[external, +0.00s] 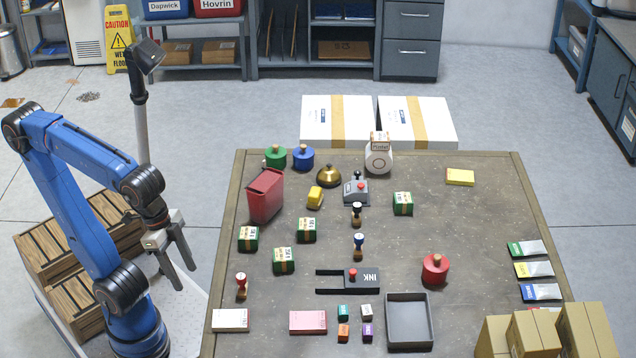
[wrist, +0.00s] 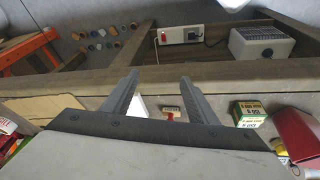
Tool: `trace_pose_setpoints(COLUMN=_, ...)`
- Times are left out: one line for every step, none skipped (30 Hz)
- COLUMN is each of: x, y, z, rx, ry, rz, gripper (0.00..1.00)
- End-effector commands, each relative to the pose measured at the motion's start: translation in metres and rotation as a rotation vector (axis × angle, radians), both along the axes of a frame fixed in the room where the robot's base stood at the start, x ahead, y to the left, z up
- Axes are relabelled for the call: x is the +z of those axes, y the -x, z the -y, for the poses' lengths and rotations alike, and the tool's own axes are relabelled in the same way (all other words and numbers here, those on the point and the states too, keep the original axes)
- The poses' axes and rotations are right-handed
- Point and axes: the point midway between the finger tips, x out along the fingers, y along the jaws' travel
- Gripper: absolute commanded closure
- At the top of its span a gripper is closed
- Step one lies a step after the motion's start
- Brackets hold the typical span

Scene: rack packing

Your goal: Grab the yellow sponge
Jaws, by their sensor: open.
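A flatter yellow pad (external: 460,177) lies at the far right of the table. My gripper (external: 180,268) hangs off the table's left side, fingers pointing down, well away from both yellow things. In the wrist view my gripper (wrist: 160,76) is open, with nothing between its fingers. I cannot make out the yellow block in the wrist view.
The red bin (external: 265,196) stands between my gripper and the yellow block. Green-and-white boxes (external: 283,260) and stamps (external: 358,246) stand nearby. A grey tray (external: 427,320) sits at the front. The table's right middle is mostly clear (external: 465,230).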

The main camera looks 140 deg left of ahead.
Motion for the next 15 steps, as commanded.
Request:
trace_pose_setpoints(x=0.011, y=-0.01, z=-0.016, rx=0.066, ry=0.013, rz=-0.011, gripper=0.47)
trace_pose_setpoints(x=0.017, y=-0.016, z=-0.025, rx=0.104, ry=0.019, rz=-0.017, gripper=0.47)
trace_pose_setpoints(x=0.025, y=-0.022, z=-0.037, rx=0.157, ry=0.03, rz=-0.025, gripper=0.47)
trace_pose_setpoints(x=0.032, y=-0.027, z=-0.047, rx=0.197, ry=0.037, rz=-0.029, gripper=0.47)
trace_pose_setpoints(x=0.037, y=-0.031, z=-0.056, rx=0.234, ry=0.045, rz=-0.035, gripper=0.47)
trace_pose_setpoints(x=0.045, y=-0.037, z=-0.07, rx=0.286, ry=0.055, rz=-0.04, gripper=0.47)
trace_pose_setpoints(x=0.05, y=-0.041, z=-0.08, rx=0.327, ry=0.064, rz=-0.047, gripper=0.47)
trace_pose_setpoints(x=0.055, y=-0.044, z=-0.091, rx=0.365, ry=0.07, rz=-0.051, gripper=0.47)
trace_pose_setpoints(x=0.062, y=-0.049, z=-0.105, rx=0.417, ry=0.081, rz=-0.058, gripper=0.47)
trace_pose_setpoints(x=0.067, y=-0.052, z=-0.116, rx=0.457, ry=0.089, rz=-0.063, gripper=0.47)
trace_pose_setpoints(x=0.072, y=-0.055, z=-0.127, rx=0.495, ry=0.095, rz=-0.067, gripper=0.47)
trace_pose_setpoints(x=0.078, y=-0.058, z=-0.143, rx=0.548, ry=0.106, rz=-0.074, gripper=0.47)
trace_pose_setpoints(x=0.082, y=-0.06, z=-0.154, rx=0.587, ry=0.114, rz=-0.077, gripper=0.47)
trace_pose_setpoints(x=0.086, y=-0.062, z=-0.166, rx=0.626, ry=0.122, rz=-0.082, gripper=0.47)
trace_pose_setpoints(x=0.091, y=-0.064, z=-0.183, rx=0.679, ry=0.132, rz=-0.087, gripper=0.47)
